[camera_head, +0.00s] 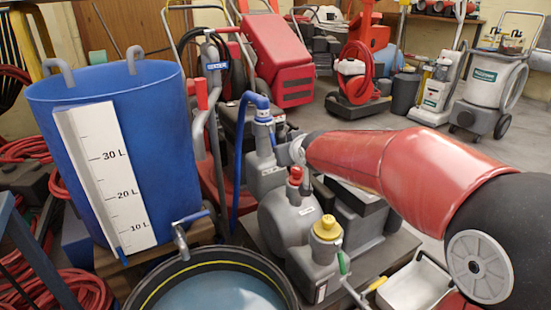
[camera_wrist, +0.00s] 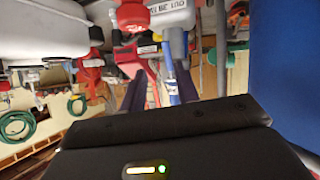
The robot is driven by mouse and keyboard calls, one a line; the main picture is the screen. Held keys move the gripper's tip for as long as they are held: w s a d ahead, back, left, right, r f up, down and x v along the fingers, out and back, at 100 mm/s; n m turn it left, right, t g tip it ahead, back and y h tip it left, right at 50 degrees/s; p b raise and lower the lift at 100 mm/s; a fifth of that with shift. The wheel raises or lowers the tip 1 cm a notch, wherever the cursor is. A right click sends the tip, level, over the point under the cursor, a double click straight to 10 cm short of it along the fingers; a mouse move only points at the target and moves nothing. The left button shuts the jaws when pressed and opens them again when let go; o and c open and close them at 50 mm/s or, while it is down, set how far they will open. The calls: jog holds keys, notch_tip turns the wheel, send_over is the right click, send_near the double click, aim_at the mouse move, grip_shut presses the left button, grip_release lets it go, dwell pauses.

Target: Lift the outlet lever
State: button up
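I cannot tell for sure which lever is the outlet lever. A red-gripped lever (camera_head: 201,94) stands upright on grey pipework right of the tank, and a green lever (camera_head: 342,263) is on the pump with the yellow cap. My gripper is not distinguishable in the head view, where my red arm reaches in from the right. In the wrist view my gripper (camera_wrist: 160,90) has its two dark fingers apart and appears empty. Beyond them are a red part (camera_wrist: 136,58) and a blue hose (camera_wrist: 177,70).
Grey pumps (camera_head: 290,220) crowd the space below my arm. A round tub of water (camera_head: 220,290) stands at the front, and a white tray (camera_head: 415,288) lies at the right. Red hoses lie at the left. Open floor is at the back right.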

aim_at(272, 139)
jog(key=shift+t+y, duration=0.4)
jog(key=shift+y, duration=0.2)
jog(key=x, duration=0.4)
jog(key=b+x, duration=0.1)
jog(key=x, duration=0.7)
jog(key=shift+w+a+b, duration=0.25)
jog(key=shift+a+b, duration=0.1)
jog(key=shift+a, duration=0.05)
grip_shut()
